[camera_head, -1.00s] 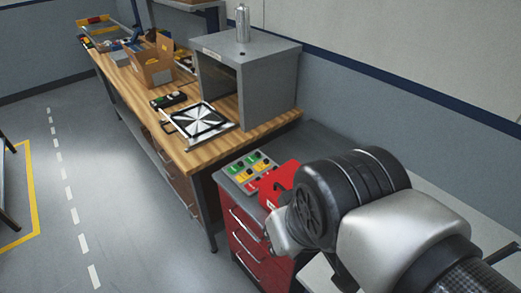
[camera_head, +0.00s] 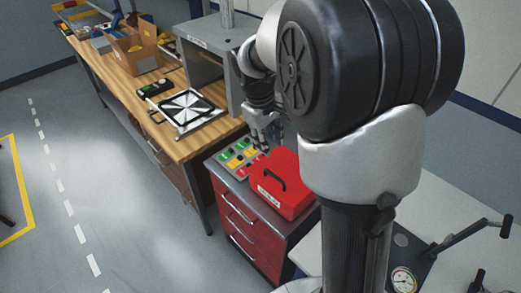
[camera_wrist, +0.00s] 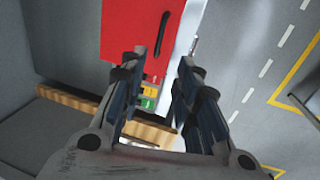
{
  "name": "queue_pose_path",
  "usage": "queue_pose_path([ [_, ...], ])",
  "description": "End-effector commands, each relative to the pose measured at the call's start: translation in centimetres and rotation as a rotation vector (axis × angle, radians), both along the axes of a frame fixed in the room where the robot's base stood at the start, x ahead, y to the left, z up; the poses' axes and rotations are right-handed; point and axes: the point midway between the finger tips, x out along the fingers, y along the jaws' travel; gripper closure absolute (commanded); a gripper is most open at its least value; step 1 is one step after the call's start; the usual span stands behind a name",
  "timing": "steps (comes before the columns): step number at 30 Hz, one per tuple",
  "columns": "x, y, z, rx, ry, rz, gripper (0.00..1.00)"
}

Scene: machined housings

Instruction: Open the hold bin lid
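The hold bin is a red box (camera_head: 291,190) with a dark handle (camera_head: 271,179) and a white label on it. It sits on the grey top of a red drawer cabinet, and its lid looks closed. In the wrist view its red surface (camera_wrist: 128,30) fills the upper middle, with the handle (camera_wrist: 160,36) at its right side. My gripper (camera_head: 262,140) hangs above the cabinet, behind the box in the head view. In the wrist view my gripper (camera_wrist: 165,64) has its two fingers apart with nothing between them, not touching the handle.
A panel of coloured blocks (camera_head: 239,154) lies beside the box, below my gripper. The wooden workbench (camera_head: 137,88) holds a black-and-white patterned plate (camera_head: 187,109) and a grey cabinet (camera_head: 201,62). A pale table with a gauge (camera_head: 403,279) stands at right.

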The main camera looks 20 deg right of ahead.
Motion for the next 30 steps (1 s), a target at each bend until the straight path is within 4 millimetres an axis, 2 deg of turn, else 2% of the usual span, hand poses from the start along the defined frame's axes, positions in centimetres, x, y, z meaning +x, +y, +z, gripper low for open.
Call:
queue_pose_path([
  [5, 0.0, -0.5, -2.8, 0.001, 0.004, -0.002, 0.70],
  [15, 0.5, -1.8, -10.2, 0.001, 0.005, -0.001, 0.70],
  [21, 0.8, -2.5, -14.0, 0.002, 0.002, -0.003, 0.70],
  [25, 0.9, -2.8, -15.6, 0.002, 0.001, -0.001, 0.70],
  [30, 1.0, -3.0, -16.5, 0.001, -0.001, -0.001, 0.70],
])
